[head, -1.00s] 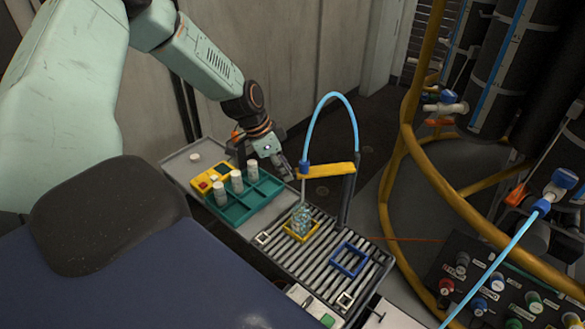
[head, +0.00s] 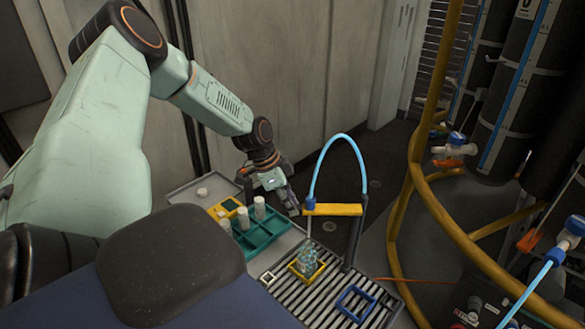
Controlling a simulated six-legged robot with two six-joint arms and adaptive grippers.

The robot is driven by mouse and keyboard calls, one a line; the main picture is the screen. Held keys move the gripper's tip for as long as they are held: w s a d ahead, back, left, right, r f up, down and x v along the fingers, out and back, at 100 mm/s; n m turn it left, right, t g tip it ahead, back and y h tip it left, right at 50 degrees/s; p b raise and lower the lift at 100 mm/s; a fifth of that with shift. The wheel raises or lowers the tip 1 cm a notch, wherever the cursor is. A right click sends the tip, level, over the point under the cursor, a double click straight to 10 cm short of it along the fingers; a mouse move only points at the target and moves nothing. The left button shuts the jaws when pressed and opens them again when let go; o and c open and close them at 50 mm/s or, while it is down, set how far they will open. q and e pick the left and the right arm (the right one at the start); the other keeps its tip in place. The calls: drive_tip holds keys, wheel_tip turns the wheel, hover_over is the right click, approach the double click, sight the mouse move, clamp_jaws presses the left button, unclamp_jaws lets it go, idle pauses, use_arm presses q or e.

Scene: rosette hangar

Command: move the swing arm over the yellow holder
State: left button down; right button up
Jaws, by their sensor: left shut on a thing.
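The swing arm (head: 335,210) is a yellow bar on a dark post, with a blue hose looping up to a blue fitting at its left end. A thin nozzle hangs from that end. The yellow holder (head: 292,268) is a square frame on the slatted deck, with a clear beaker (head: 307,262) of bluish contents standing in it. In the picture the nozzle hangs above the beaker and the holder. My left gripper (head: 293,208) is shut on the swing arm's left end; its fingertips are partly hard to make out. My right gripper is not in view.
An empty blue holder (head: 340,299) sits on the slatted deck (head: 322,300) to the right. A green rack (head: 266,238) with several white-capped vials stands left of the deck. A yellow pipe frame (head: 398,215) curves along the right side.

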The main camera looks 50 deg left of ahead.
use_arm(q)
drive_tip(key=c, duration=1.2)
unclamp_jaws()
drive_tip(key=shift+v, duration=3.75)
drive_tip(key=shift+w, duration=0.1)
